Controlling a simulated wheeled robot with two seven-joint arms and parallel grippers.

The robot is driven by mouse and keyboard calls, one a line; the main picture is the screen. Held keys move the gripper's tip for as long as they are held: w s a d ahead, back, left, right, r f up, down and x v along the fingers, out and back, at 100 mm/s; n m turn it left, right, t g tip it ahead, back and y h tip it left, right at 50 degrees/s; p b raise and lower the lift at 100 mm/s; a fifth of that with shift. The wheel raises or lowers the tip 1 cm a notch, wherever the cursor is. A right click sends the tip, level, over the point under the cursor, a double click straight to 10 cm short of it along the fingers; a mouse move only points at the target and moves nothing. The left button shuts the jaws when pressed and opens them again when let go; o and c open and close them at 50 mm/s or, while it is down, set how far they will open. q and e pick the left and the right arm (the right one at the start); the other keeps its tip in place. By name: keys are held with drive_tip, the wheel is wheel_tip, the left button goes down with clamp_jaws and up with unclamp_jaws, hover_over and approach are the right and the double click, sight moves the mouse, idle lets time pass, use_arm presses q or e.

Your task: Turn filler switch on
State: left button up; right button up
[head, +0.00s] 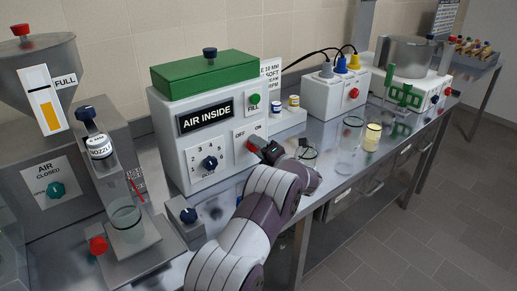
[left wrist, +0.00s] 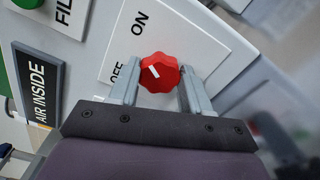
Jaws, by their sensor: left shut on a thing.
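The switch is a red knob (left wrist: 160,73) on a white OFF/ON plate (left wrist: 190,40), on the front of the white box marked AIR INSIDE (head: 167,138). In the left wrist view the knob's white mark is on its left side, on the side of the word OFF. My left gripper (left wrist: 160,88) has one finger on each side of the knob and is shut on it. In the head view my left gripper (head: 266,149) reaches the box's front and mostly hides the knob. My right gripper is not in view.
A green FILL button (head: 254,98) sits above the switch and a dark dial (head: 210,162) to its left. A hopper machine (head: 85,150) stands at left. Glass beakers (head: 348,142) and a white box with plugs (head: 333,98) stand to the right on the metal bench.

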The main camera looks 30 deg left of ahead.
use_arm(q)
drive_tip(key=shift+m, duration=0.4)
drive_tip(key=o, duration=1.1)
drive_tip(key=shift+c, duration=0.2)
drive_tip(key=shift+d, duration=0.1)
drive_tip(key=b+v, duration=0.1)
drive_tip(key=v, duration=1.1)
drive_tip(key=shift+d, duration=0.25)
drive_tip(key=shift+s+f, duration=0.1)
drive_tip(key=shift+s, duration=0.05)
